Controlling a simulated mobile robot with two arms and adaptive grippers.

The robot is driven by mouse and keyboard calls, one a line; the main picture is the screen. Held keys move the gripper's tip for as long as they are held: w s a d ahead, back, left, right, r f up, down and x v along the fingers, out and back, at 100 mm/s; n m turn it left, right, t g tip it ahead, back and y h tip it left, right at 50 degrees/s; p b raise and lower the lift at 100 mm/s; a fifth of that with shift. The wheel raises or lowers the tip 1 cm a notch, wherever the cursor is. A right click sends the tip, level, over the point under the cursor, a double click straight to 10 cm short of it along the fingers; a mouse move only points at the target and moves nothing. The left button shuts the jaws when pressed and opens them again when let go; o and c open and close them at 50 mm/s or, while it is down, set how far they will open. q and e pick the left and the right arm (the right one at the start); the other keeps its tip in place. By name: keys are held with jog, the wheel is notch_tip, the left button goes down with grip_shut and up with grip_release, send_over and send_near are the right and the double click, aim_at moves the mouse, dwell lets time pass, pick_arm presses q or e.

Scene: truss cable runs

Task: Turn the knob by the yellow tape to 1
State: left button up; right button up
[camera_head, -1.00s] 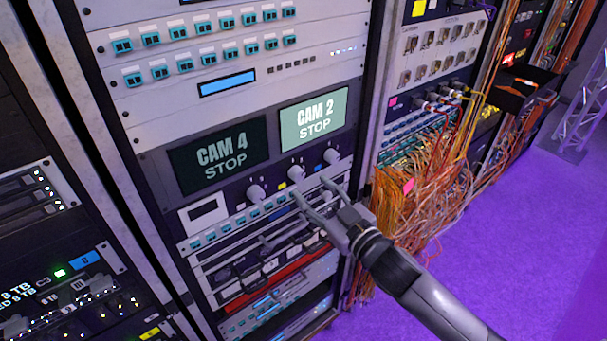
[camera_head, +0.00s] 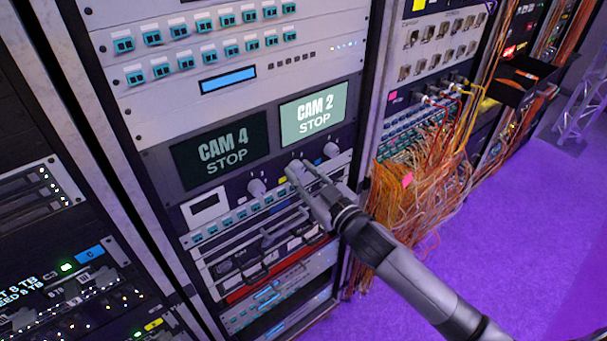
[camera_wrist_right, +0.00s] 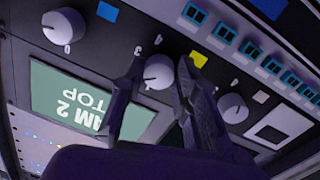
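Three pale round knobs sit in a row on the panel under two screens. The middle knob (camera_wrist_right: 158,72) has a yellow tape piece (camera_wrist_right: 198,59) beside it, on its right in the wrist view. In the head view the yellow tape (camera_head: 283,181) shows just left of my right gripper (camera_head: 302,168). My right gripper (camera_wrist_right: 157,72) is open, its fingers on either side of the middle knob; I cannot tell whether they touch it. Digits 3 and 4 show near this knob; its exact setting is unclear. My left gripper is not in view.
The left knob (camera_head: 257,187) and right knob (camera_head: 331,150) stand close on either side. Blue tape (camera_wrist_right: 107,12) is by one outer knob. The CAM 2 screen (camera_head: 313,117) is bright, the CAM 4 screen (camera_head: 219,152) dark. Orange cables (camera_head: 410,195) hang at the right.

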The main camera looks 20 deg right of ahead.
grip_shut()
jog(key=shift+n, duration=0.3)
jog(key=n, duration=0.4)
jog(key=shift+n, duration=0.3)
jog(key=shift+d+f+n, duration=0.1)
jog(key=shift+n, duration=2.3)
jog(key=o, duration=0.5)
grip_release()
